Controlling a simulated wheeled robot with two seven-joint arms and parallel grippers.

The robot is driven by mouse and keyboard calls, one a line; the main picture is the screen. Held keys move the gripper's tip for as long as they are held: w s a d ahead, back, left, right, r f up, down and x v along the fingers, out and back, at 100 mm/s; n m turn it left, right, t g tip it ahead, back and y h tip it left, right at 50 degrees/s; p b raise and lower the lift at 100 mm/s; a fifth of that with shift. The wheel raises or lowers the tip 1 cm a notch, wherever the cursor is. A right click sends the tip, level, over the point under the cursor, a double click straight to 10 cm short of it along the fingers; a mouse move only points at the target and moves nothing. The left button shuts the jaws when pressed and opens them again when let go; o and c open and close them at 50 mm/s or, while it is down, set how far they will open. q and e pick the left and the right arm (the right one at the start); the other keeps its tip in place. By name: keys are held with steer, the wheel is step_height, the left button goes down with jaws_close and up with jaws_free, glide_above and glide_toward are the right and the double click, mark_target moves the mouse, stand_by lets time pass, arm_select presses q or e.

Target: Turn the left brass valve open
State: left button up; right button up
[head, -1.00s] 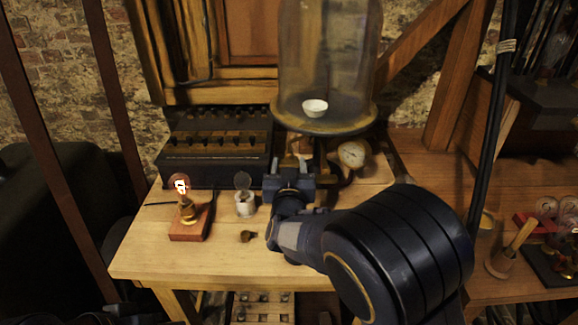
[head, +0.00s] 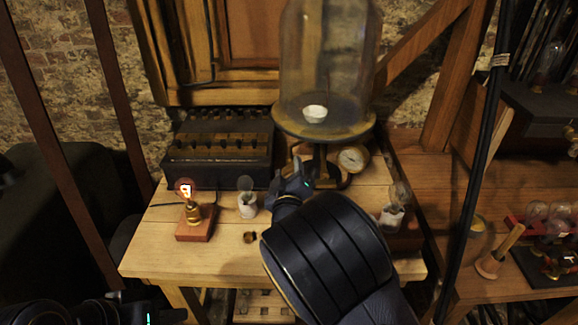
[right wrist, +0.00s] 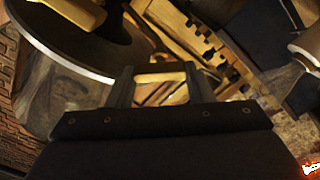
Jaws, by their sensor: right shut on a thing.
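The glass bell jar (head: 326,60) stands on a round plate (head: 345,131) over a pump stand with a pressure gauge (head: 352,158). My right gripper (head: 297,174) is at the left of the stand, below the plate, turned on its side. It hides the left brass valve in the head view. In the right wrist view my right gripper (right wrist: 160,82) has its fingers shut on a small tan-gold bar (right wrist: 160,77), which looks like the valve's handle. How far the valve is turned cannot be told. My left gripper (head: 165,315) is low at the left edge of the picture, partly cut off.
A dark battery box (head: 218,150) stands left of the pump.

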steer(key=n+p, duration=0.1)
steer(key=n, duration=0.3)
steer(key=shift+a+n+p, duration=0.1)
steer(key=shift+n+p, duration=0.25)
steer(key=shift+n, duration=0.05)
steer(key=shift+f+n+p, duration=0.15)
steer(key=shift+n+p, duration=0.35)
steer(key=shift+n, duration=1.7)
steer(key=o, duration=1)
steer(key=shift+c, duration=0.2)
steer(key=s+b, duration=0.1)
steer(key=s, duration=0.7)
